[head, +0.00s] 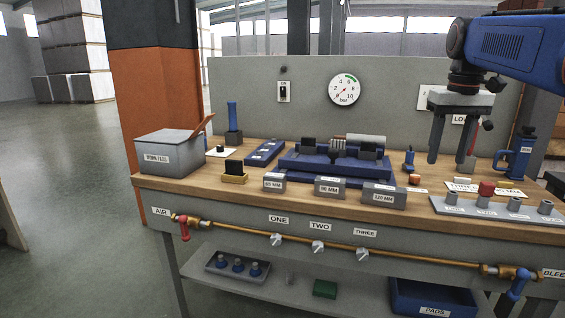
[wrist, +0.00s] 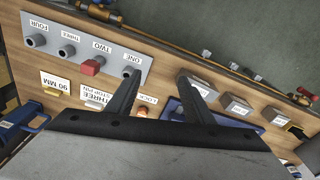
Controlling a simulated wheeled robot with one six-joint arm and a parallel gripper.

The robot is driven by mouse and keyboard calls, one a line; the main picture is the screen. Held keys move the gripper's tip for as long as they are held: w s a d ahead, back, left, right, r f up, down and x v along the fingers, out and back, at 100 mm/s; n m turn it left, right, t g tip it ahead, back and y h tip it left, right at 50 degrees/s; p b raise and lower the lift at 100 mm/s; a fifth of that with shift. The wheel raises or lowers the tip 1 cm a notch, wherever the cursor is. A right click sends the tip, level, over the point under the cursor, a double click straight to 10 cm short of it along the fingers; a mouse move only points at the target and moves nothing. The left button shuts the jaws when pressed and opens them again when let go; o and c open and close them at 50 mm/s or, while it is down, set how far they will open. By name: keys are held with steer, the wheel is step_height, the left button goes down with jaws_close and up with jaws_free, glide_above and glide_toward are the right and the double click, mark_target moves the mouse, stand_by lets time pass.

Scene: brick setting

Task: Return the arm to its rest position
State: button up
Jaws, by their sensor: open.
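My gripper (head: 450,161) hangs from the blue arm (head: 505,45) at the upper right, fingers pointing down. Its two dark fingers are apart with nothing between them. In the head view it is in front of the grey back panel, above the right part of the bench. In the wrist view the fingers (wrist: 161,77) spread over the bench top, between the grey socket strip (wrist: 62,24) and the labelled grey blocks (wrist: 236,105). No rest mark for the arm shows.
The wooden bench (head: 225,185) holds a blue fixture (head: 335,172), a grey lidded box (head: 168,155), a blue bottle-like tool (head: 518,155) and a socket strip with a red cap (head: 487,188). A brass pipe (head: 335,245) runs along the front. The floor at left is clear.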

steer(key=s+a+f+t, duration=0.1)
steer(key=s+a+f, duration=0.2)
steer(key=s+f, duration=0.5)
steer(key=s+a+f+t, duration=0.1)
steer(key=s+a+f, duration=0.3)
steer(key=s+f, duration=0.4)
steer(key=s+a+f+t, duration=0.1)
steer(key=s+a+f, duration=0.2)
steer(key=s+f, duration=0.6)
step_height(320, 180, down, 2)
steer(key=shift+a+f+n+t, duration=0.25)
steer(key=shift+a+n+t, duration=0.05)
steer(key=shift+a+t, duration=0.1)
